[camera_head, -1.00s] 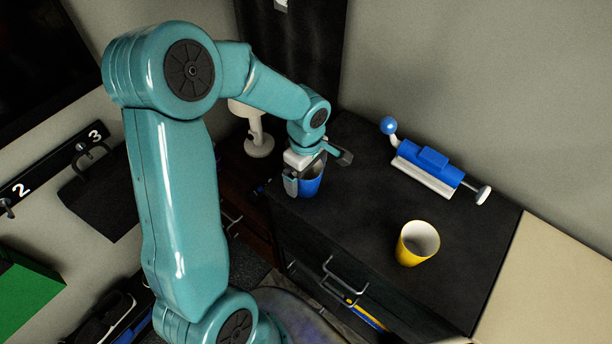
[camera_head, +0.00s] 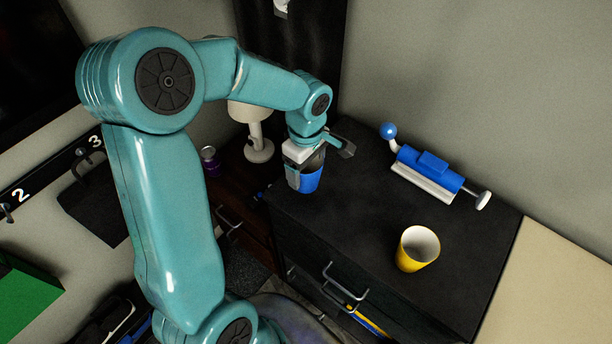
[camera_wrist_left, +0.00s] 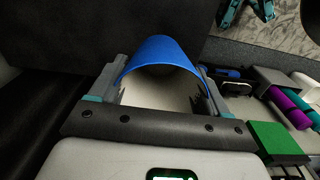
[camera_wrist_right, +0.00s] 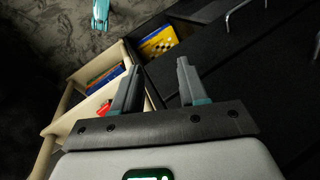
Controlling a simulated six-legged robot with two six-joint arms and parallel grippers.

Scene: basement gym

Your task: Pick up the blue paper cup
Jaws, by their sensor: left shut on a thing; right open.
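The blue paper cup (camera_head: 310,181) is at the back left corner of the black cabinet top, partly hidden by my left gripper (camera_head: 306,168). That gripper is shut on the cup, with a finger on each side. The left wrist view shows the cup (camera_wrist_left: 162,50) between the two fingers, its blue outside and pale inside visible. The cup seems slightly raised, but I cannot tell whether its base is clear of the top. My right gripper (camera_wrist_right: 158,65) is open and empty in the right wrist view; it does not show in the head view.
A yellow cup (camera_head: 416,249) stands on the black cabinet top (camera_head: 350,225). A blue and white device (camera_head: 435,172) lies behind it near the wall. A white lamp (camera_head: 258,145) stands left of my left gripper. The right wrist view shows a wooden rack (camera_wrist_right: 95,100) with books.

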